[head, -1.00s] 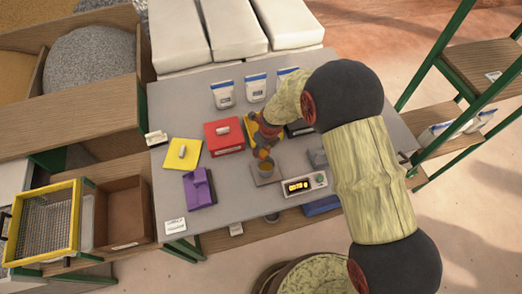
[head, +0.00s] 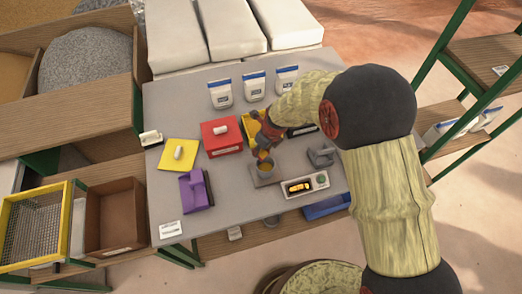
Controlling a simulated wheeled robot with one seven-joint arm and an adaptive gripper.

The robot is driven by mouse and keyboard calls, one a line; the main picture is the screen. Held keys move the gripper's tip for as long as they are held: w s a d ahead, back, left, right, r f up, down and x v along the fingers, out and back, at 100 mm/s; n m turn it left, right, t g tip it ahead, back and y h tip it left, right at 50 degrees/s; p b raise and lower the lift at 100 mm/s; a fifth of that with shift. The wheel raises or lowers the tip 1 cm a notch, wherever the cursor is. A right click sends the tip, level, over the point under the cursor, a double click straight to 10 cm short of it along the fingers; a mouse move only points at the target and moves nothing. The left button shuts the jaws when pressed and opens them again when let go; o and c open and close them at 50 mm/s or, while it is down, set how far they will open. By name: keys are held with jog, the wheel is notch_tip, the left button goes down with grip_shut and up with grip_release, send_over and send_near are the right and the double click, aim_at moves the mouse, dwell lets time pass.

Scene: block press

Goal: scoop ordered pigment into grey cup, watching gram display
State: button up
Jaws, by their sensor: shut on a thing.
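My gripper (head: 263,150) is low over the table, just above and behind the grey cup (head: 265,170). It is shut on what seems to be the scoop, which is small and mostly hidden by the fingers. The cup stands on the scale plate (head: 266,181), and yellow shows at its top. The gram display (head: 299,187) is lit orange, its digits too small to read surely. The yellow pigment box (head: 251,125) stands behind the gripper, partly hidden by it. A yellow lid with a white handle (head: 179,155) lies at the left.
A red lidded box (head: 221,137), a purple item (head: 195,190), a black box (head: 302,130) and a grey item (head: 321,156) stand around the scale. Several white bags (head: 254,87) line the back.

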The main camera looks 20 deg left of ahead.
aim_at(261, 153)
jog(key=shift+s+d+f+y+b, duration=0.15)
jog(key=shift+d+y+b, duration=0.15)
jog(key=shift+b, duration=2.6)
jog(key=shift+s+d+f+t+y+b, duration=0.15)
jog(key=shift+d+t+y+b, duration=0.35)
jog(key=shift+b, duration=3.1)
jog(key=shift+s+d+r+t+y+b, duration=0.25)
jog(key=shift+y+b, duration=0.6)
jog(key=shift+b, duration=2.75)
jog(key=shift+s+d+f+t+y+b, duration=0.15)
jog(key=shift+t+y+b, duration=0.4)
jog(key=shift+b, duration=3.05)
jog(key=shift+f, duration=0.1)
jog(key=shift+d+y+b, duration=0.2)
jog(key=shift+y+b, duration=0.4)
jog(key=shift+b, duration=0.25)
jog(key=shift+s+d+t+y, duration=0.15)
jog(key=shift+s+t+y, duration=0.05)
jog(key=shift+t+y, duration=0.25)
